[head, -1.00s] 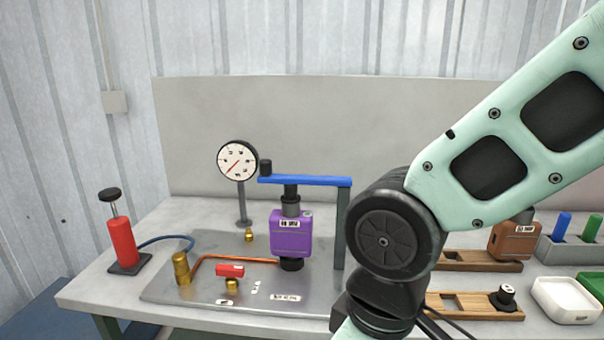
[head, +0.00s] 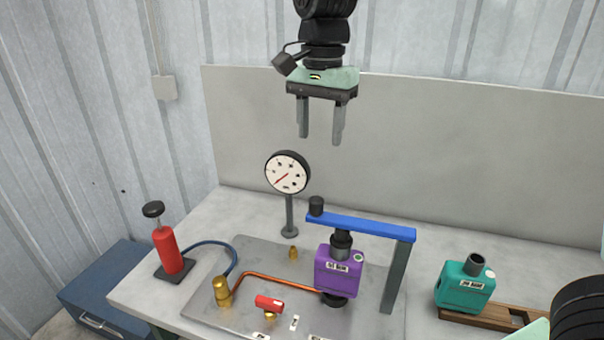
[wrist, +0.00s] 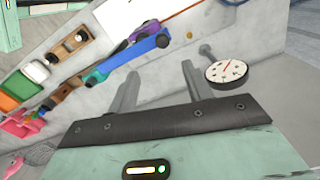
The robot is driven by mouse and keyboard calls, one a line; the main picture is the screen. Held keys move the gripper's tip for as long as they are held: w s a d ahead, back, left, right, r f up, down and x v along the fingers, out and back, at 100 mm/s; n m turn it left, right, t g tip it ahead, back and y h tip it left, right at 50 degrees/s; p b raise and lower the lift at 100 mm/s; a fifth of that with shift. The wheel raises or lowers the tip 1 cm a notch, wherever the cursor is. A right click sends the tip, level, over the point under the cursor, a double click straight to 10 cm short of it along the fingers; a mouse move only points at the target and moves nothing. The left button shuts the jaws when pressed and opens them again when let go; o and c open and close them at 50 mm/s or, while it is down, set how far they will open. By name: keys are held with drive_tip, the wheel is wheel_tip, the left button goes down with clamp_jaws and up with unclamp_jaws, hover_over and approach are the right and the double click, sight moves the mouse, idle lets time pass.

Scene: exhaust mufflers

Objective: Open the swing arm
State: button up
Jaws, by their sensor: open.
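The swing arm (head: 362,227) is a blue bar on a grey post (head: 396,276), with a black knob (head: 316,206) at its left end. It lies across the top of a purple muffler (head: 339,271) standing on a grey plate. The blue arm also shows in the wrist view (wrist: 136,57), with the purple muffler (wrist: 143,29) partly hidden behind it. My gripper (head: 320,140) is open and empty, fingers pointing down, high above the bench. It is above and behind the swing arm's knob end, apart from it. Its two fingers show in the wrist view (wrist: 158,80).
A round gauge (head: 287,172) on a stand is below my gripper, left of the knob. A red pump (head: 168,250), copper pipe (head: 275,284) and red-handled valve (head: 269,302) lie to the left. A teal muffler (head: 465,287) sits on a wooden holder at right. Air above the bench is clear.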

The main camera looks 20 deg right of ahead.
sight(318, 197)
drive_tip(key=f+p, duration=0.1)
drive_tip(key=f, duration=0.4)
drive_tip(key=f+p, duration=0.1)
drive_tip(key=f, duration=0.5)
drive_tip(key=f+p, duration=0.1)
drive_tip(key=f, duration=0.4)
drive_tip(key=shift+w+d+f+p, duration=0.15)
drive_tip(key=shift+w+f+p, duration=0.15)
drive_tip(key=shift+w+f, duration=0.1)
drive_tip(key=shift+c, duration=0.3)
clamp_jaws()
drive_tip(key=shift+w+d, duration=0.1)
